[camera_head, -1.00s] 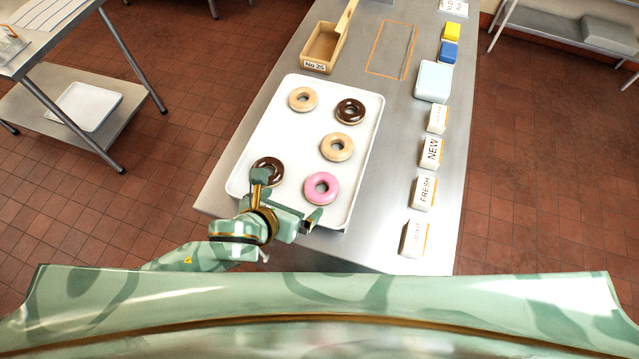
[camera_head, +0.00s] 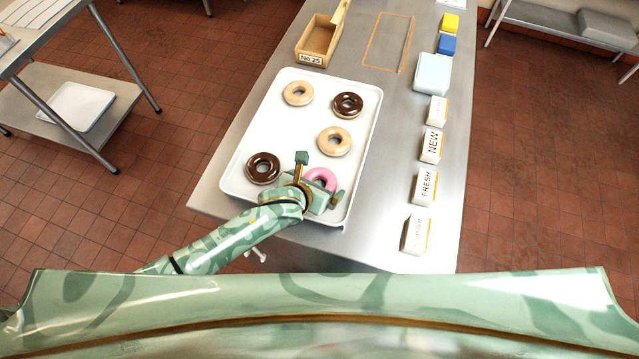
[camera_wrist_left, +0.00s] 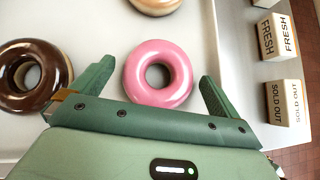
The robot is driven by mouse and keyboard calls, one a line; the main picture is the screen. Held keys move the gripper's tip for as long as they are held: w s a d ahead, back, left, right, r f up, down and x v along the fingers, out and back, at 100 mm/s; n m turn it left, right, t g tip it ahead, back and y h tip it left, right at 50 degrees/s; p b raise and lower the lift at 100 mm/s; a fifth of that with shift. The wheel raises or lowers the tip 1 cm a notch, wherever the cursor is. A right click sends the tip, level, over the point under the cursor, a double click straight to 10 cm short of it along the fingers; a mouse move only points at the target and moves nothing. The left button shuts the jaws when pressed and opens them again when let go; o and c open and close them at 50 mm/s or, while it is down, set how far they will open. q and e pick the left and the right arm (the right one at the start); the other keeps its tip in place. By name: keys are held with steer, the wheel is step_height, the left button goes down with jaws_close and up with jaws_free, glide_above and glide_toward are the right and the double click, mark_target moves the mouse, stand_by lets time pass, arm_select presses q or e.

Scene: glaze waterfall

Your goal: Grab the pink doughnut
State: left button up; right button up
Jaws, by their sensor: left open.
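The pink doughnut (camera_head: 322,179) lies on the white tray (camera_head: 357,105), near its front right, partly hidden by my left gripper (camera_head: 320,176) in the head view. In the left wrist view, the pink doughnut (camera_wrist_left: 158,73) sits between the two spread green fingers of my left gripper (camera_wrist_left: 152,88). The fingers stand to its left and right with gaps, so the gripper is open and holds nothing. My right gripper is not in view.
A chocolate doughnut (camera_head: 263,168) lies just left of the gripper. Plain doughnuts (camera_head: 334,141) and another chocolate one (camera_head: 348,104) lie farther back. A wooden box (camera_head: 317,47) stands behind the tray. Labelled blocks (camera_head: 426,186) line the table's right side.

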arm_select(q)
steer(key=shift+w+d+f, duration=0.15)
steer(key=shift+w+f, duration=0.2)
steer(key=c, duration=0.9)
steer(key=shift+r, duration=0.1)
